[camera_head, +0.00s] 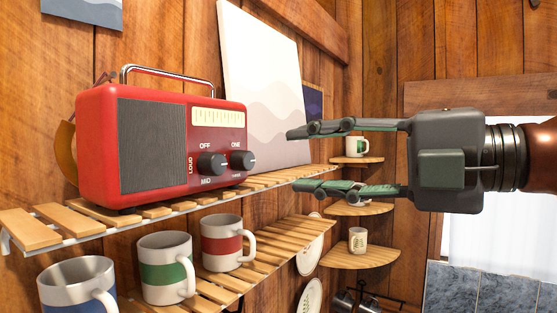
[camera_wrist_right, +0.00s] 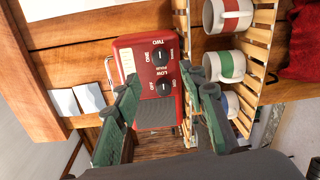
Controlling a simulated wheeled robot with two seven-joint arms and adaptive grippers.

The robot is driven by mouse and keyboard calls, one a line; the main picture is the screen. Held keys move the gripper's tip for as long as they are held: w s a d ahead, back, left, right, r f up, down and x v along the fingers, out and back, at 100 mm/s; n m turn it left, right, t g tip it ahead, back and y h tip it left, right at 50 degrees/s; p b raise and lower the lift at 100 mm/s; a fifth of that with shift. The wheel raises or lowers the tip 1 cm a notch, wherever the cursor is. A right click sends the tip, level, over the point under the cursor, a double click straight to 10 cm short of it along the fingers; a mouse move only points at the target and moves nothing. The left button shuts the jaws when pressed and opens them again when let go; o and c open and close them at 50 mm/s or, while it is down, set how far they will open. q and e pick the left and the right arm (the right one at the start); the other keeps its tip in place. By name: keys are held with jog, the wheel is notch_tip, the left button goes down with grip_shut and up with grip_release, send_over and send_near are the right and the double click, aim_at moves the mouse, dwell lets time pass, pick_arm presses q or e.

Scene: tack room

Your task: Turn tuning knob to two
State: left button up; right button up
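The red radio (camera_head: 100,150) stands on a slatted shelf at the left of the head view, with its grey speaker grille toward the left. The black tuning knob (camera_head: 242,160) is the right one of two knobs, with ONE printed above it. It also shows in the right wrist view (camera_wrist_right: 160,58), with TWO printed on its side toward the radio's right end. Its exact pointer setting is too small to tell. My right gripper (camera_head: 293,160) is open and empty, right of the radio, its fingers pointing at the knob side without touching. My left gripper is not in view.
The other knob (camera_head: 211,164), marked OFF, LOUD and MID, sits close beside the tuning knob. A pale picture panel (camera_head: 262,85) leans behind the radio. Several mugs, including a green-banded one (camera_head: 165,268), stand on the lower slatted shelf (camera_head: 290,240). Corner shelves (camera_head: 360,255) lie beyond the gripper.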

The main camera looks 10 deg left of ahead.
jog(key=shift+v, duration=2.05)
